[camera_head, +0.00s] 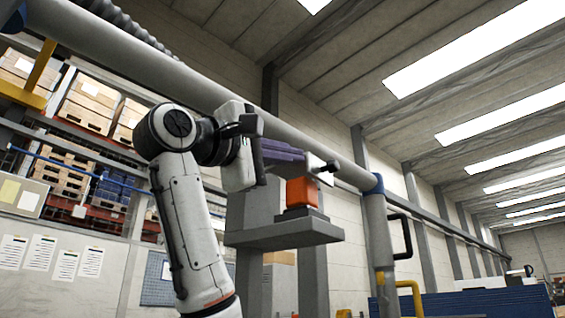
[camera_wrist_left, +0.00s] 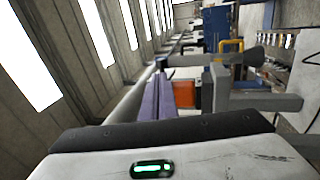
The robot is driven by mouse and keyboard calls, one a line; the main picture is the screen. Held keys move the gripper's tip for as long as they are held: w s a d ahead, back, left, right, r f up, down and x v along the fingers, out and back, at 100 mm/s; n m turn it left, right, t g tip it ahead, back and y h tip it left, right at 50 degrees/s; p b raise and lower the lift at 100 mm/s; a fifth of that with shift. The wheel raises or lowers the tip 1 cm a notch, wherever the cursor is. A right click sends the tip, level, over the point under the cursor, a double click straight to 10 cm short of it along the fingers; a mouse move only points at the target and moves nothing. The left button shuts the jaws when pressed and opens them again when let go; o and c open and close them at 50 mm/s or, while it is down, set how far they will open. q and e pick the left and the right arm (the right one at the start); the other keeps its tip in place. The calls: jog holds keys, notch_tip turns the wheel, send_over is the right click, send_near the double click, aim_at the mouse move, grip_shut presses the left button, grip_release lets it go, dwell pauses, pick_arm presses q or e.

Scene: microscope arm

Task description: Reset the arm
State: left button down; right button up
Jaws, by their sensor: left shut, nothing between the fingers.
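The likely arm of the task is a long grey tube (camera_head: 225,95) with blue joints, running from the upper left to a blue elbow (camera_head: 373,184), then down a post with a black handle (camera_head: 406,236). The tube (camera_wrist_left: 133,101) also shows in the left wrist view. My left gripper (camera_head: 307,160) has purple fingers lying together, shut and empty, in front of the tube; they also show in the left wrist view (camera_wrist_left: 160,82). Below the fingertips an orange block (camera_head: 300,192) sits on a grey stand (camera_head: 290,234). Contact with it cannot be told. My right gripper is not in view.
Shelves with boxes (camera_head: 92,100) stand behind on the left. Papers (camera_head: 40,252) hang on the wall below them. A blue panel (camera_head: 470,302) is at the lower right. A yellow bent bar (camera_head: 412,292) is beside the post. The space right of the handle looks free.

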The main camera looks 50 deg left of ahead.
pick_arm(q)
jog(key=shift+v, duration=1)
jog(key=shift+w, duration=0.1)
